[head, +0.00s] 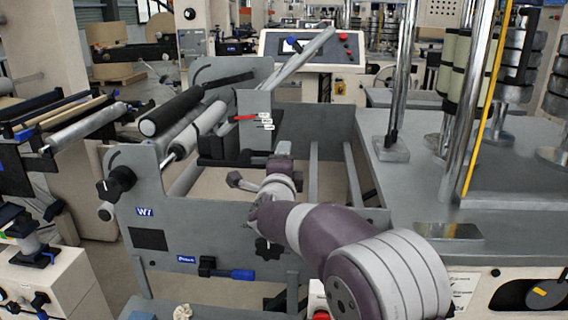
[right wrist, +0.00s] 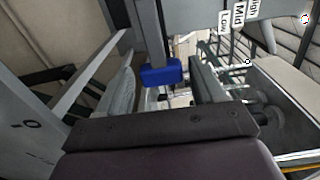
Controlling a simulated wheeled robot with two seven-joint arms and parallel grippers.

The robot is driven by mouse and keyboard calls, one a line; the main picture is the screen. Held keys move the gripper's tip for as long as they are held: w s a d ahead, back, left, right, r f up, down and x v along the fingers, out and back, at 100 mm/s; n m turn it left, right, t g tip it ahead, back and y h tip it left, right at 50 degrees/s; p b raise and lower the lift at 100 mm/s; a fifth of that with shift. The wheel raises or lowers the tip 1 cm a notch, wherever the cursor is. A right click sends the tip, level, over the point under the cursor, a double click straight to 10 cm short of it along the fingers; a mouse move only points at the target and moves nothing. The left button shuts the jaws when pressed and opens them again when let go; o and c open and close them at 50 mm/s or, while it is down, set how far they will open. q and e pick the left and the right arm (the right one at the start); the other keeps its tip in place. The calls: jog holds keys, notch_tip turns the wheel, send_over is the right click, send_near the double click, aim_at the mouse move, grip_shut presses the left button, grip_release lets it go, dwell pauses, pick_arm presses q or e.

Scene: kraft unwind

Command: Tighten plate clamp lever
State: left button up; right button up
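My right arm comes in from the lower right of the head view, and its gripper (head: 281,160) is over the inside of the grey unwind frame. In the right wrist view the two grey fingers of my right gripper (right wrist: 165,85) stand well apart. A blue block (right wrist: 160,75) at the end of a grey bar shows between them, beyond the palm; I cannot tell if a finger touches it. A red lever (head: 244,118) sits beside several small white labels in the head view. No part is marked as the plate clamp lever. My left gripper is not in view.
The grey unwind frame (head: 215,235) has a black roller (head: 172,110), a black knob (head: 115,183) and a low blue handle (head: 240,274). Metal posts (head: 400,80) rise from the grey deck at right. White labels (right wrist: 238,15) show at the wrist view's top.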

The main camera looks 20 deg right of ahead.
jog(key=v, duration=1.2)
jog(key=shift+s, duration=0.35)
jog(key=shift+a, duration=0.2)
